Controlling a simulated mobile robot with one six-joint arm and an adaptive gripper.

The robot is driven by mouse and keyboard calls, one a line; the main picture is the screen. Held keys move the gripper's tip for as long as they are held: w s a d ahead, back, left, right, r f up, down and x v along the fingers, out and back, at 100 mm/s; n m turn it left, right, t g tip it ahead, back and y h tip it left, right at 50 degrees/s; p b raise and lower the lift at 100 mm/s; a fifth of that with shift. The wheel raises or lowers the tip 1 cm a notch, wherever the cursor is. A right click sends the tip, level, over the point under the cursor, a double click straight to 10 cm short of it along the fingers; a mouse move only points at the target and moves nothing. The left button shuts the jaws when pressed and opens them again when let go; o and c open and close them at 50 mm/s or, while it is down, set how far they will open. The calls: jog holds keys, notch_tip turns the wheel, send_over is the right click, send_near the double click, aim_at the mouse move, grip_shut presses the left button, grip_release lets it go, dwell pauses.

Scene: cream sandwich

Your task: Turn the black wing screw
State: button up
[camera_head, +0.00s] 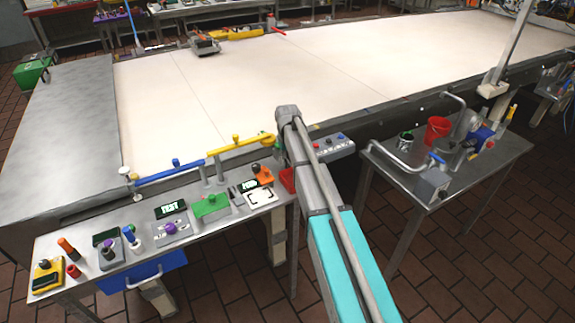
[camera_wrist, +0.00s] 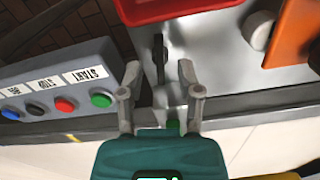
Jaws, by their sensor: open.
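A thin, dark upright piece, which looks like the black wing screw (camera_wrist: 159,50), stands at the edge of the grey metal surface in the wrist view. My gripper (camera_wrist: 158,72) is open, with one finger on each side of the dark piece. The fingers appear apart from it, with a gap on both sides. How far the fingertips are above or short of it is hard to tell. In the head view my arm covers this spot, so neither the wing screw nor my fingers can be made out there.
A control box with START and STOP buttons (camera_wrist: 62,88) sits left of my fingers. A red bin (camera_wrist: 160,8) lies just beyond the screw. An orange block (camera_wrist: 293,35) and a pale knob (camera_wrist: 260,30) are at the right. The large cream table (camera_head: 290,70) is broad and mostly clear.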

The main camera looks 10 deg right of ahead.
jog(key=shift+f, duration=0.4)
jog(key=shift+c, duration=0.3)
grip_shut()
